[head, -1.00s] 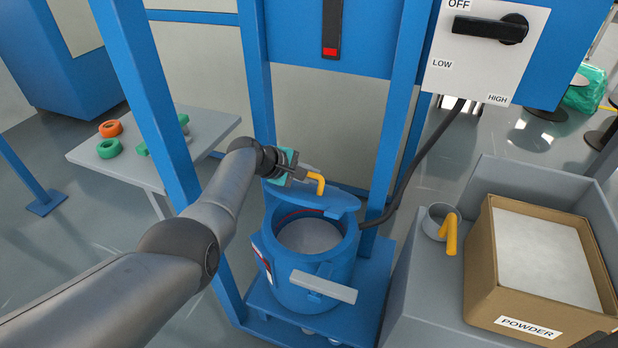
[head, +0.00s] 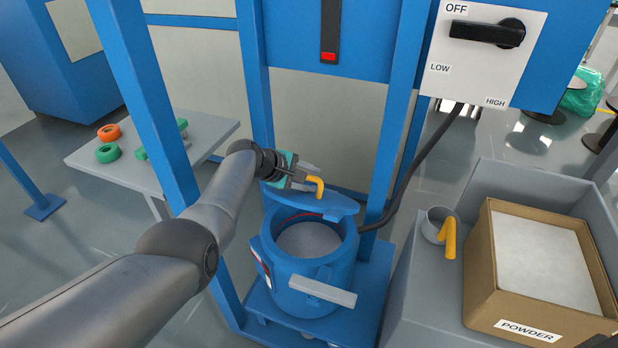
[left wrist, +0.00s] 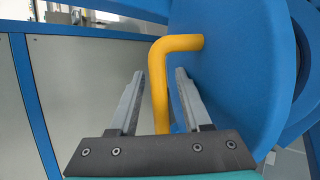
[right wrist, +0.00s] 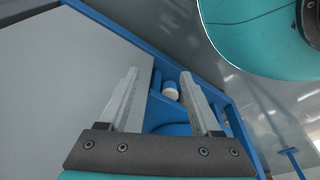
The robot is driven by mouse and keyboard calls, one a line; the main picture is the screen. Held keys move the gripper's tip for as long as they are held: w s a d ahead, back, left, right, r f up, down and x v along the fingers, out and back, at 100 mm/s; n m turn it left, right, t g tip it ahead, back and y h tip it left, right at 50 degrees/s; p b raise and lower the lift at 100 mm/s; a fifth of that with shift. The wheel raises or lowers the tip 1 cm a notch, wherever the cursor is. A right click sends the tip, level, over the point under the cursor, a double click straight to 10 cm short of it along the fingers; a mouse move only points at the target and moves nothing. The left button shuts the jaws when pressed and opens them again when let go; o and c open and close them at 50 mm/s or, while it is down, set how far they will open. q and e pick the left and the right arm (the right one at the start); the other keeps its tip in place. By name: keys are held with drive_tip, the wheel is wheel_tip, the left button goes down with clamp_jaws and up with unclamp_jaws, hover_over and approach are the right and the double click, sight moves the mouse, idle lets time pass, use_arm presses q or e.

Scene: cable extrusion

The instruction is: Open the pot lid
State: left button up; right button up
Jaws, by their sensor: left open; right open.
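The blue pot (head: 310,272) stands with its mouth uncovered, and pale grey material shows inside. The lid's bent yellow handle (head: 318,186) also shows in the left wrist view (left wrist: 159,90). My left gripper (head: 309,181) is open at the handle. In the left wrist view its fingers stand on either side of the handle, with a gap on the left. My right gripper (right wrist: 159,73) is open and empty in the right wrist view; it does not show clearly in the head view.
Blue frame posts (head: 400,120) stand on both sides of the pot. A powder box (head: 480,260) and a grey cup with a yellow handle (head: 449,238) sit on the grey bench at right. A side table (head: 205,132) with cable rolls is at left. A black cable (head: 410,165) runs behind the pot.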

drive_tip(key=shift+r, duration=0.1)
use_arm(q)
drive_tip(key=shift+s+a+r+p, duration=0.15)
drive_tip(key=shift+a+r+p, duration=0.1)
drive_tip(key=shift+p, duration=0.15)
drive_tip(key=shift+s+a+r+p, duration=0.25)
drive_tip(key=shift+r+p, duration=0.1)
drive_tip(key=shift+p, duration=0.25)
drive_tip(key=p+v, duration=0.3)
drive_tip(key=shift+s+r, duration=0.1)
drive_tip(key=shift+s+a+r+p, duration=0.15)
drive_tip(key=shift+a+r+p, duration=0.05)
drive_tip(key=shift+p, duration=0.1)
drive_tip(key=shift+s+a+r+p, duration=0.15)
drive_tip(key=shift+a+r+p, duration=0.1)
drive_tip(key=shift+r+p, duration=0.1)
drive_tip(key=shift+s+a+r+p, duration=0.25)
drive_tip(key=shift+s+a+p, duration=0.05)
drive_tip(key=shift+s, duration=0.05)
use_arm(e)
drive_tip(key=s+d+f, duration=0.2)
drive_tip(key=s+d, duration=0.3)
drive_tip(key=s, duration=0.5)
drive_tip(key=shift+f, duration=0.4)
